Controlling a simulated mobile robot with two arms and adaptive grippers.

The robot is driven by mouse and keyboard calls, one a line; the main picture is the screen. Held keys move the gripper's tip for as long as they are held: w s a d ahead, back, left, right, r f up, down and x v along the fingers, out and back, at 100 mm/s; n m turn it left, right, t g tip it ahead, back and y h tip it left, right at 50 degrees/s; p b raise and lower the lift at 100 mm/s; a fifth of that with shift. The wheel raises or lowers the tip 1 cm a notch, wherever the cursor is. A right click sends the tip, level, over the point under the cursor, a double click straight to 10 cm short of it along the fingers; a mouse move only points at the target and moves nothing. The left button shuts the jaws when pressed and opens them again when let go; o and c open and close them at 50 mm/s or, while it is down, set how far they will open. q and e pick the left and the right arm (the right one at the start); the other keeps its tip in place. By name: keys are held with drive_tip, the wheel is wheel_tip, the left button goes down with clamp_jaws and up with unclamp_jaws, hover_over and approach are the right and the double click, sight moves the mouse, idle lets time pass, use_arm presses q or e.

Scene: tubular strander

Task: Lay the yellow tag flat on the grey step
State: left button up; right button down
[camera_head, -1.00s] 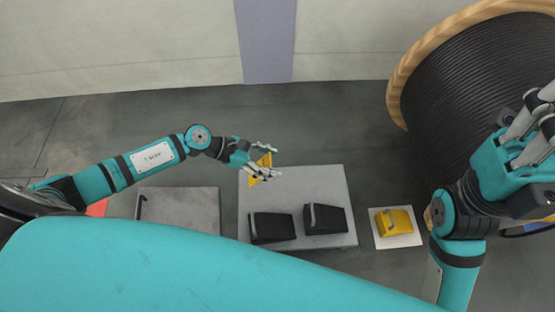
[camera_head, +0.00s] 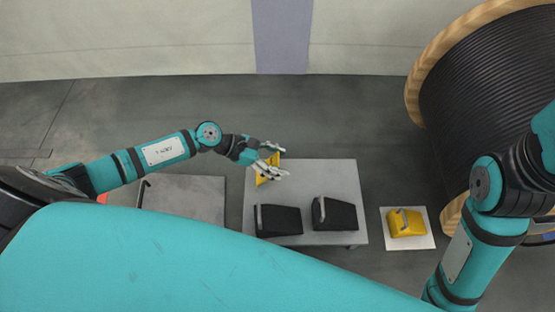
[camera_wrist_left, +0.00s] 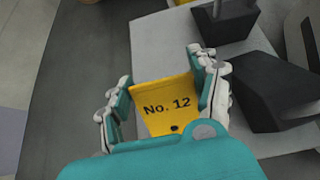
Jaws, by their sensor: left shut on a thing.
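The yellow tag (camera_head: 268,168) is between the fingers of my left gripper (camera_head: 278,161), which is shut on it. In the left wrist view the tag (camera_wrist_left: 167,105) shows "No. 12" and a dark hole, with the fingers of the gripper (camera_wrist_left: 160,88) on both its sides. The grey step (camera_head: 330,180) is a low platform in the middle of the head view. The tag is over the step's upper left corner; I cannot tell how high. My right arm is at the right, and its gripper is out of the head view.
Two black wedge-shaped blocks with handles, one left (camera_head: 279,221) and one right (camera_head: 335,214), stand on the step's near half. A yellow block (camera_head: 406,222) sits on a white plate to the right. A large cable reel (camera_head: 480,100) stands at right. The step's far half is clear.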

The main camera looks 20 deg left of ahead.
use_arm(q)
drive_tip(key=shift+f, duration=0.25)
drive_tip(key=o, duration=1.1)
drive_tip(key=v, duration=1.2)
drive_tip(key=shift+s, duration=0.1)
